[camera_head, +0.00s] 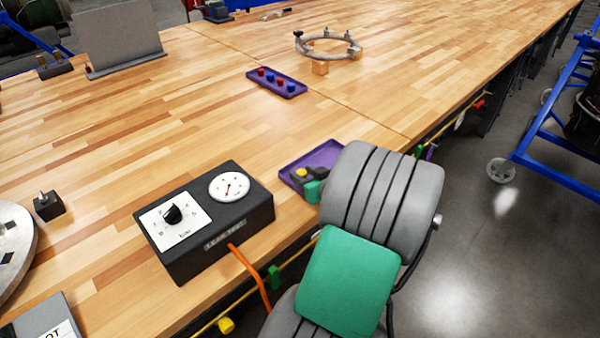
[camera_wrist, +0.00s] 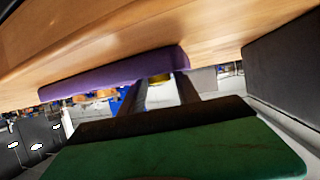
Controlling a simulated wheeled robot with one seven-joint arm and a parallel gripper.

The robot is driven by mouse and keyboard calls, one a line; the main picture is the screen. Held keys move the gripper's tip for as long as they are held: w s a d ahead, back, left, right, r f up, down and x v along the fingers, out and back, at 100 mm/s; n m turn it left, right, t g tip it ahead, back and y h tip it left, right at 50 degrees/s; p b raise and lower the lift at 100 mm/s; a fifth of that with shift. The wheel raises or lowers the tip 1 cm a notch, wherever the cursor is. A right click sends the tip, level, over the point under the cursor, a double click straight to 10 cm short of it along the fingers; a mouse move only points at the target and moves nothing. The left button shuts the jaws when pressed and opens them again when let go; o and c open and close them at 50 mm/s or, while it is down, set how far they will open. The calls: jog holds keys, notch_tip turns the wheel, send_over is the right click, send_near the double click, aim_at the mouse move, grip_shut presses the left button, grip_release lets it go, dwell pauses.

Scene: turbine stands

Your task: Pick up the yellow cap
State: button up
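The yellow cap (camera_head: 301,172) shows in the head view at the purple tray (camera_head: 322,155) near the table's front edge, close beside my gripper's dark fingers. My gripper (camera_head: 306,176) reaches in at the tray's near side, partly hidden behind my grey arm. In the wrist view, my gripper (camera_wrist: 160,84) has its two dark fingers apart, their tips by the edge of the purple tray (camera_wrist: 105,78). I see nothing clearly held between them.
A black box with a dial and gauge (camera_head: 205,222) stands left of the tray, with an orange hose (camera_head: 250,275) leaving it. A second purple tray (camera_head: 277,84) holds several red and blue pieces. A metal ring (camera_head: 328,46) stands farther back. The wooden table between is mostly clear.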

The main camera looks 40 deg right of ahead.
jog(key=shift+x, duration=0.95)
jog(key=shift+s, duration=0.1)
grip_shut()
dwell(0.5)
